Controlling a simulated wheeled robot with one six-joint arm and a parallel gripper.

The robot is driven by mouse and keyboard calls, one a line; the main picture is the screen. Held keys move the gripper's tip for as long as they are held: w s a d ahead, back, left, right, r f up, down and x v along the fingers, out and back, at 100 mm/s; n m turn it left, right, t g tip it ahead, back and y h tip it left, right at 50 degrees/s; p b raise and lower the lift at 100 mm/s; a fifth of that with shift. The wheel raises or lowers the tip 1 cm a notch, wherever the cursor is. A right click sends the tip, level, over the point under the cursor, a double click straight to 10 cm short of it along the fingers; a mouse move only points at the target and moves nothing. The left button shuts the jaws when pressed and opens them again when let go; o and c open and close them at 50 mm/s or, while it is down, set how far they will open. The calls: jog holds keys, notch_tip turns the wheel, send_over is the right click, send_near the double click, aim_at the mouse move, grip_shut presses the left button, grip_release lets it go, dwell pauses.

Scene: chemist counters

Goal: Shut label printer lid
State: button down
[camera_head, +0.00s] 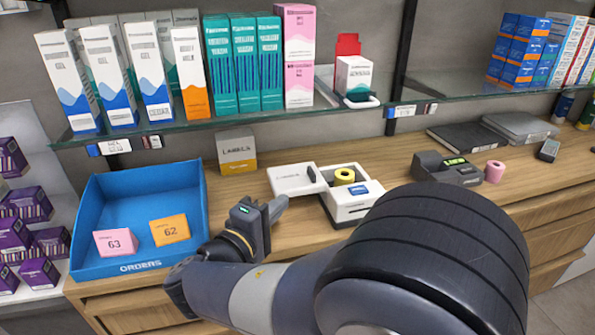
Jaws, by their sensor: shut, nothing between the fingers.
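The white label printer (354,206) stands on the wooden counter, right of the picture's middle. A yellow label roll (345,174) shows in its uncovered top. Its white lid (292,181) appears swung out to the left, with a dark catch at its right end. My gripper (280,204) is shut and empty, just in front of and below the lid's left part in the picture. I cannot tell whether its tip touches the lid. My arm crosses the lower right and hides the counter in front of the printer.
A labels box (237,153) stands behind. A dark device (447,167) and a pink roll (494,171) are to the right. A glass shelf (220,116) with boxes hangs above.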

aim_at(313, 177)
jog(key=shift+t, duration=0.3)
jog(key=x, duration=0.6)
jog(key=a+p+x, duration=0.1)
jog(key=x, duration=0.2)
jog(key=shift+w+d+r, duration=0.1)
jog(key=shift+w+d, duration=0.1)
jog(key=shift+w, duration=0.35)
jog(key=shift+d, duration=0.1)
jog(key=d+b, duration=0.1)
jog(key=w+d+b, duration=0.1)
jog(key=d, duration=0.1)
jog(key=shift+d+b, duration=0.3)
jog(key=shift+d, duration=0.15)
jog(key=shift+w, duration=0.1)
